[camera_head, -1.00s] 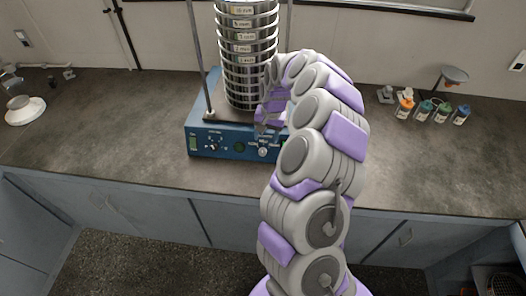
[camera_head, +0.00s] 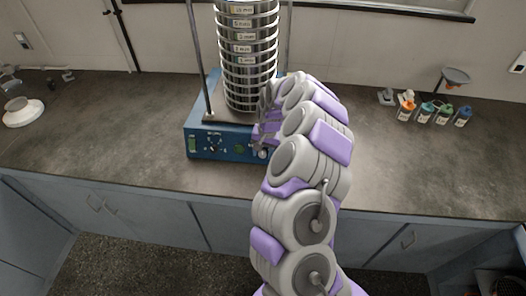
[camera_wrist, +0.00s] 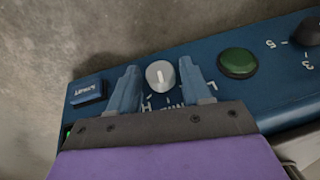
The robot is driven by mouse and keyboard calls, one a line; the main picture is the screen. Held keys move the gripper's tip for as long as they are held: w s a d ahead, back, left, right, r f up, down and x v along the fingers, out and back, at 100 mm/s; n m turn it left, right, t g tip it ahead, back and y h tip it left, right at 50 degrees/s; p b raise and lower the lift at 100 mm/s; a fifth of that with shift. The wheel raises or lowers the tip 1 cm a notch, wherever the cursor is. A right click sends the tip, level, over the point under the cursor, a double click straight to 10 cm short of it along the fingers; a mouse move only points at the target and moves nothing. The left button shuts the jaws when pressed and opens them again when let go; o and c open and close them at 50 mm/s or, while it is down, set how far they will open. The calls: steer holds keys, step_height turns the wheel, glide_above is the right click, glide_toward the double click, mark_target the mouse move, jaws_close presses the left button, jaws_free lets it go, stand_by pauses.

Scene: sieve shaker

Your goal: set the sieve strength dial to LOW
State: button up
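The blue shaker base (camera_head: 225,152) stands on the counter under a tall stack of steel sieves (camera_head: 248,60). A pale round dial (camera_wrist: 160,75) is on its front panel and shows small in the head view (camera_head: 262,154). Its white mark runs nearly up-down in the wrist view. The letters L, M and H, partly hidden by my gripper, are printed around it, upside down. My gripper (camera_wrist: 160,69) is open, one finger on each side of the dial. I cannot tell whether the fingers touch it.
A green button (camera_wrist: 237,63) and a black knob (camera_wrist: 309,33) with numbers lie right of the dial in the wrist view. Small bottles (camera_head: 425,111) stand at the counter's right. Bare counter lies between.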

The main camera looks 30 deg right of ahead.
steer(key=c, duration=0.8)
steer(key=shift+r+h+p, duration=0.15)
steer(key=shift+h+p, duration=0.15)
steer(key=shift+p, duration=0.4)
steer(key=shift+w+a+n+g+h+p, duration=0.1)
steer(key=shift+n+g+h+p, duration=0.5)
steer(key=shift+p, duration=0.6)
steer(key=shift+w+a+n+g+h+p, duration=0.15)
steer(key=shift+g+h+p, duration=0.25)
steer(key=shift+h, duration=0.2)
steer(key=shift+a+n+g+h+p, duration=0.15)
steer(key=shift+g+h+p, duration=0.2)
steer(key=shift+h, duration=0.25)
steer(key=h, duration=0.1)
steer(key=n+g+h, duration=0.1)
steer(key=shift+w+a+f+h, duration=0.15)
steer(key=shift+f+h, duration=0.15)
steer(key=shift+h, duration=0.1)
steer(key=shift+a+f+n+g+h, duration=0.1)
steer(key=shift+n+g+h, duration=0.25)
steer(key=shift+h, duration=0.35)
steer(key=shift+a+f+n+g+h, duration=0.1)
steer(key=shift+n+g+h, duration=0.1)
steer(key=shift+n+h, duration=0.4)
steer(key=shift+r+h+b, duration=0.1)
steer(key=shift+h+b, duration=0.2)
